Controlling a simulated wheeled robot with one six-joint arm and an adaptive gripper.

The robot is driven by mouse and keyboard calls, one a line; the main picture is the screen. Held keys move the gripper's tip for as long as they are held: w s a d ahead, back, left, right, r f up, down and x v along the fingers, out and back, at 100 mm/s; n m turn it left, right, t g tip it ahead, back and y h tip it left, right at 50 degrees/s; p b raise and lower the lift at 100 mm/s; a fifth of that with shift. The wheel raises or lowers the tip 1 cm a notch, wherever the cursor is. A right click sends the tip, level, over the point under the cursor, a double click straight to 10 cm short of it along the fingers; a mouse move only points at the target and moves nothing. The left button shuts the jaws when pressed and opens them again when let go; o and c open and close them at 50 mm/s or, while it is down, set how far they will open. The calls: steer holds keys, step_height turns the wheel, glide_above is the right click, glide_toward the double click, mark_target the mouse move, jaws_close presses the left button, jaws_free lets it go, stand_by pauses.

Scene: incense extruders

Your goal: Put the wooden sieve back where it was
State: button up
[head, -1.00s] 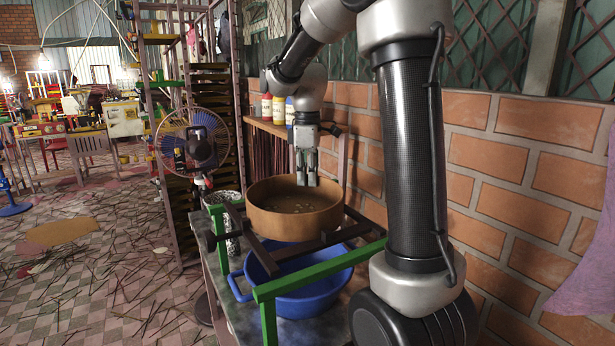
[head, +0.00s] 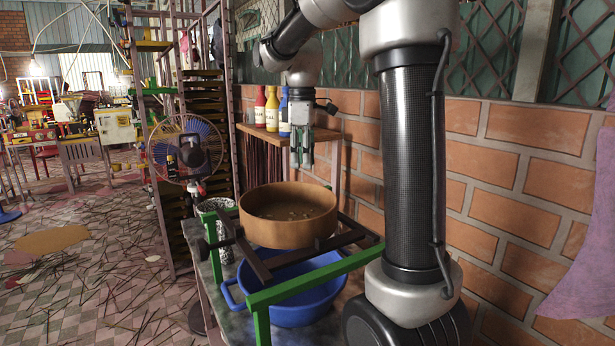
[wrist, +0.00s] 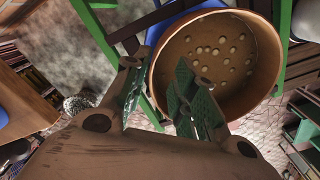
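The wooden sieve (head: 290,232) is a round brown pan resting on the dark rails of a green-and-brown frame (head: 330,268). Below it is a blue basin (head: 300,305). My gripper (head: 302,162) hangs above the sieve's far side, pointing down, apart from its rim. In the wrist view the sieve (wrist: 262,82) shows several small pale bits inside. The gripper's green-padded fingers (wrist: 160,95) are spread with a gap between them and hold nothing. The near finger overlaps the sieve's rim in that view.
A patterned pot (head: 222,215) stands left of the sieve. A fan (head: 187,150) stands behind it. A wooden shelf (head: 290,132) with red, yellow and blue bottles is against the brick wall on the right. Thin sticks litter the floor at left.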

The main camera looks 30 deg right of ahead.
steer(key=s+a+f+m+t, duration=0.1)
steer(key=s+m, duration=0.2)
steer(key=s, duration=0.4)
steer(key=s+a+f+m+t, duration=0.1)
steer(key=s+f+m+t, duration=0.1)
steer(key=s, duration=0.6)
steer(key=s+a+f+m+t, duration=0.1)
steer(key=s+m, duration=0.3)
steer(key=s, duration=0.4)
steer(key=shift+a+f+m, duration=0.2)
steer(key=shift+f+m, duration=0.2)
